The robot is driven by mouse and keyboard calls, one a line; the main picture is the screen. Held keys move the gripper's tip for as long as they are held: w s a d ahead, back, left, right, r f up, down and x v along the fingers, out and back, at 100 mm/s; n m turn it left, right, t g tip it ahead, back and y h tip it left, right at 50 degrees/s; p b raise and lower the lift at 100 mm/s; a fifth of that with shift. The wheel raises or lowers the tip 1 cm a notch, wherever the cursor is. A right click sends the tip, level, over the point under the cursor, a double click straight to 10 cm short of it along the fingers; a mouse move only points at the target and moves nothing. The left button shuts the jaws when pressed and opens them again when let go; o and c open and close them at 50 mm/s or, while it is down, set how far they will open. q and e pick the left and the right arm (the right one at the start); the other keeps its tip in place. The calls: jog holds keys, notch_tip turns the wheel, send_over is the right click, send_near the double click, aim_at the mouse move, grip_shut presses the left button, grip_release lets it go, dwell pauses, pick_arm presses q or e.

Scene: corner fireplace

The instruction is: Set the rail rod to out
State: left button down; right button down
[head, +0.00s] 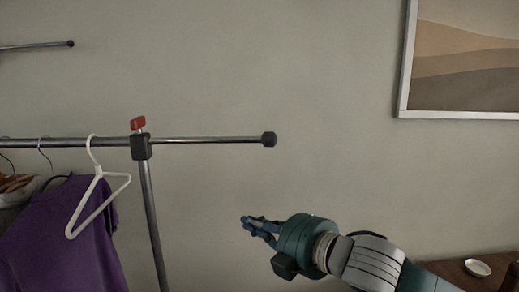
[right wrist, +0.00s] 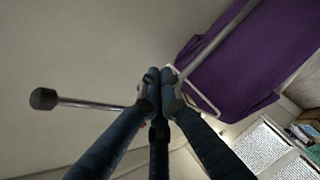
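The rail rod (head: 205,140) is a thin metal bar running level to the right from a dark bracket (head: 141,147), with a black end cap (head: 268,139). A red knob (head: 138,123) sits on top of the bracket. My right gripper (head: 245,221) is below the rod's capped end, apart from it, pointing left. In the right wrist view its dark blue fingers (right wrist: 160,77) come together at the tips with nothing seen between them. The rod (right wrist: 92,104) and its cap (right wrist: 44,99) show left of the fingers there. My left gripper is not in view.
A purple shirt (head: 70,240) and a white hanger (head: 78,222) hang on the rack left of its upright post (head: 152,220). Another capped rod (head: 40,46) is at upper left. A framed picture (head: 465,60) hangs on the wall. A wooden surface (head: 445,268) is at lower right.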

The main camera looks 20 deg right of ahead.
jog(key=s+d+r+n+t+y, duration=0.1)
jog(key=d+r+n+t, duration=0.2)
jog(key=r, duration=1.1)
jog(key=f+p+x, duration=0.1)
jog(key=p+x, duration=0.3)
jog(key=x, duration=0.5)
jog(key=shift+n+g, duration=0.3)
jog(key=shift+g, duration=0.1)
jog(key=d, duration=0.1)
jog(key=d+p, duration=0.1)
jog(key=d, duration=0.2)
jog(key=shift+s+d+r, duration=0.2)
jog(key=shift+r, duration=0.2)
jog(key=shift+a, duration=0.15)
jog(key=shift+p, duration=0.3)
